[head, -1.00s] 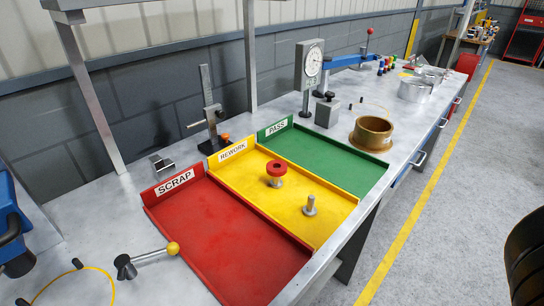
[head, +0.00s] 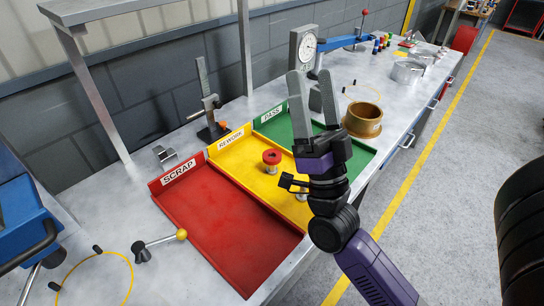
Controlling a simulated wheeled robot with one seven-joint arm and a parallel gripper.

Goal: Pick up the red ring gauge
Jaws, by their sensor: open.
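The red ring gauge (head: 271,157) sits on top of a short metal post in the yellow REWORK tray (head: 224,156). A second metal post (head: 302,196) in the same tray is partly hidden by my arm. My gripper (head: 312,83) is in the head view to the right of the ring gauge, with its two grey fingers pointing up in the picture and spread apart. Nothing is between the fingers. The gripper is apart from the ring gauge and covers part of the green PASS tray (head: 357,161).
The red SCRAP tray (head: 228,228) is empty at the front. A brass-coloured ring (head: 364,119) stands beyond the green tray. A dial gauge stand (head: 302,50) and a height gauge (head: 206,100) stand at the back. A yellow-knobbed lever (head: 160,243) lies near the front left.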

